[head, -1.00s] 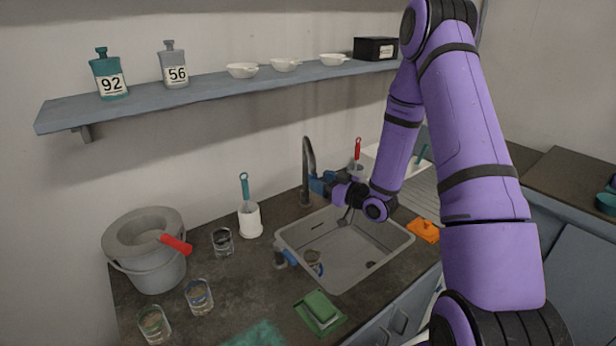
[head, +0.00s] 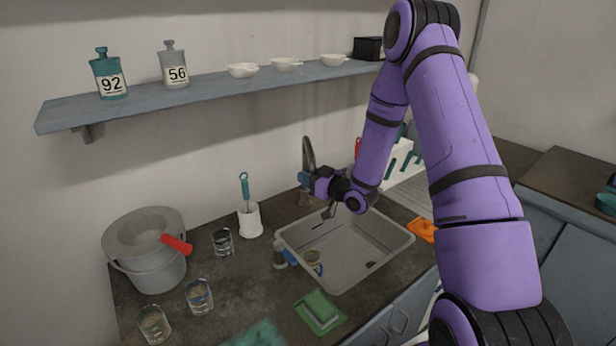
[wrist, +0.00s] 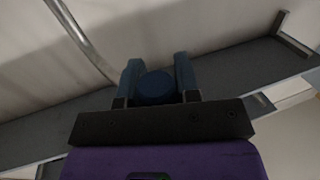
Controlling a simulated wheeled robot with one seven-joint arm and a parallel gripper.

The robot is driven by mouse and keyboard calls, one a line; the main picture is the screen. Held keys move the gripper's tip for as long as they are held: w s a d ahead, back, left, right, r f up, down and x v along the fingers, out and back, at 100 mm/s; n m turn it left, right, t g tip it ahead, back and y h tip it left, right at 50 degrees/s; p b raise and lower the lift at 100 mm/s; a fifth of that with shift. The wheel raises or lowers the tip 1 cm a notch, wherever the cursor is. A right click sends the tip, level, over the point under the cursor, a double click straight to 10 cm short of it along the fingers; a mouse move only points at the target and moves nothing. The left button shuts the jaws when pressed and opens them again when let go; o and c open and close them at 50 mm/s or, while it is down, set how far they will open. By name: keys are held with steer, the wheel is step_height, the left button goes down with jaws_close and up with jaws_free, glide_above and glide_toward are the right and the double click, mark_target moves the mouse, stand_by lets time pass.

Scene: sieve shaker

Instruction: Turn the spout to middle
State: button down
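The grey metal tap spout (head: 308,152) arches up behind the sink, and its curved pipe crosses the upper left of the wrist view (wrist: 82,40). My gripper (head: 304,179) is at the spout, in front of its lower part. In the wrist view its two blue fingers (wrist: 158,76) stand apart, with a dark blue round piece (wrist: 155,90) filling the gap. Whether the fingers press on this piece cannot be told. The spout's outlet end and part of the tap's base are hidden behind my gripper in the head view.
The sink (head: 345,265) lies below my gripper, holding small items. A white brush holder (head: 250,220) and a glass (head: 223,242) stand to the left. A grey bucket (head: 150,265) is farther left. The wall shelf (head: 210,93) runs above.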

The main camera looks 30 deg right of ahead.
steer(key=shift+s+d+n+g+y, duration=0.2)
steer(key=shift+d+n+g+y, duration=0.15)
steer(key=shift+d+y, duration=0.3)
steer(key=d+n+g+y, duration=0.2)
steer(key=d, duration=0.6)
steer(key=shift+s+d+y, duration=0.2)
steer(key=shift+s+y, duration=0.15)
steer(key=shift+s, duration=0.1)
steer(key=c, duration=0.8)
jaws_free()
steer(key=v, duration=1)
steer(key=shift+s+d+f, duration=0.1)
steer(key=shift+s+d, duration=0.15)
steer(key=shift+s, duration=0.1)
